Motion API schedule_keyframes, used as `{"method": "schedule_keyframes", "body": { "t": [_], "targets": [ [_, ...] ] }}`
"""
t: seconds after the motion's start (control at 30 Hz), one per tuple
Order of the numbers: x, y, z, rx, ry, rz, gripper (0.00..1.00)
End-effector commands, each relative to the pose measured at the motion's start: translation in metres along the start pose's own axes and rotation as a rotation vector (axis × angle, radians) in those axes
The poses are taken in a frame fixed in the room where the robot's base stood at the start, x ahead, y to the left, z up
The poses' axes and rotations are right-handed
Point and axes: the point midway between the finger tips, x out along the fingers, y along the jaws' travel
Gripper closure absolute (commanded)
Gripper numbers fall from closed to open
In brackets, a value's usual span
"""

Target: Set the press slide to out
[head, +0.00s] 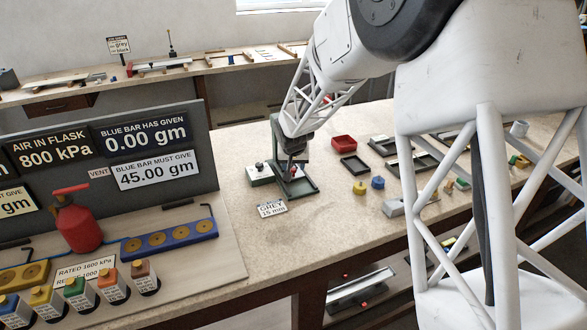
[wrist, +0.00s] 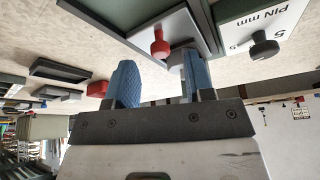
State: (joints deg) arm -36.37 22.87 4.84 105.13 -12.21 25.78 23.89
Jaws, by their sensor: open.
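The press is a green frame (head: 275,130) with a low green tray-like base (head: 304,187) on the bench. A red knob (head: 294,170) shows at my gripper's tip in the head view. In the wrist view the red knob (wrist: 160,46) stands on a pale grey plate (wrist: 175,30) within green edges; I take this to be the press slide. My gripper (head: 292,156) points down over the press. Its blue fingers (wrist: 158,76) are open, with the knob lying between their lines, just beyond the tips. No contact with the knob is clear. The arm partly hides the press.
A white box with a black knob (wrist: 263,46), marked "PIN mm", adjoins the press. A "GREY 15 mm" card (head: 272,208) lies in front. The bench front is clear.

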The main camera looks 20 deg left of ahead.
Motion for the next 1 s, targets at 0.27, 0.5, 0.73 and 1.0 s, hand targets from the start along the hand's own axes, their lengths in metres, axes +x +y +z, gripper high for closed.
{"method": "schedule_keyframes", "body": {
  "t": [0.27, 0.5, 0.73, 1.0],
  "targets": [
    [0.021, 0.0, 0.0, -0.001, 0.0, 0.0, 0.52],
    [0.026, 0.0, 0.0, 0.0, 0.0, 0.0, 0.52],
    [0.026, 0.0, 0.0, 0.0, 0.0, 0.0, 0.53],
    [0.026, 0.0, 0.0, 0.0, 0.0, 0.0, 0.95]
  ]
}}
